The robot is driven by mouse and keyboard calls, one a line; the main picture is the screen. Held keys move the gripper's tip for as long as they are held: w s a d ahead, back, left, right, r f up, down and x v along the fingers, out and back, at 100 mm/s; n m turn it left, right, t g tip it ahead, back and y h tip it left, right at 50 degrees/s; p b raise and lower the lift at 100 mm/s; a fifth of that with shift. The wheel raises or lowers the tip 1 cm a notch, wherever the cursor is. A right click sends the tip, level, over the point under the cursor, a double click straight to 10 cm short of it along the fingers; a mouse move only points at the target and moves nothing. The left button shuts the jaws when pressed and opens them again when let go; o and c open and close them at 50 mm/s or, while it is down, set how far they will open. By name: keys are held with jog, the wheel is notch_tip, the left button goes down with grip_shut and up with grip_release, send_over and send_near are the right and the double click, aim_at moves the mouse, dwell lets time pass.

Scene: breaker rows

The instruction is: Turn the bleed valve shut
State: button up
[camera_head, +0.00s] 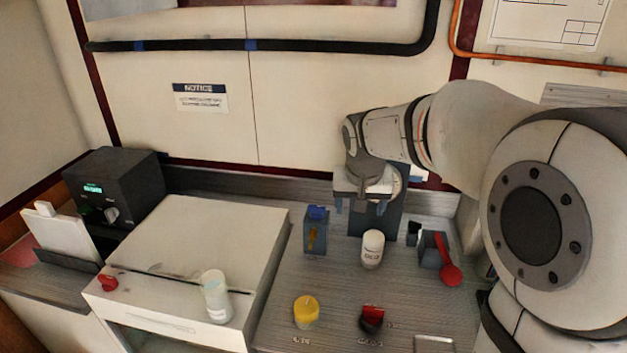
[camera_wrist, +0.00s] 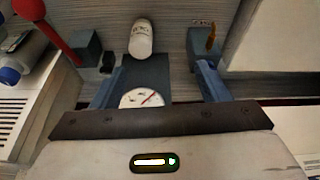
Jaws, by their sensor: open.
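No readable label names the bleed valve. A red lever with a round end (camera_head: 445,262) sits on a grey block at the right of the counter; it also shows at the upper left of the wrist view (camera_wrist: 62,32). A blue-grey block with a brass-coloured handle (camera_head: 315,235) stands left of the white bottle, and shows upper right in the wrist view (camera_wrist: 208,50). My gripper (camera_head: 360,204) is open and empty, pointing down behind the white bottle. In the wrist view its fingers (camera_wrist: 158,82) stand apart on either side of a round gauge with a red needle (camera_wrist: 143,98).
A white bottle (camera_head: 372,250) stands between the two blocks. A yellow knob (camera_head: 306,311) and a red-topped black switch (camera_head: 371,318) are nearer the front. A white box (camera_head: 200,235) fills the left, with another bottle (camera_head: 216,297) on it. Bare counter lies between the controls.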

jog(key=m, duration=0.1)
send_near(316, 206)
jog(key=shift+t, duration=0.4)
jog(key=p+x, duration=0.1)
jog(key=x, duration=0.5)
jog(key=p+x, duration=0.1)
jog(key=x, duration=0.1)
jog(key=shift+s+f+p, duration=0.1)
jog(key=shift+f+p, duration=0.2)
jog(key=shift+f, duration=0.2)
jog(key=shift+c, duration=0.2)
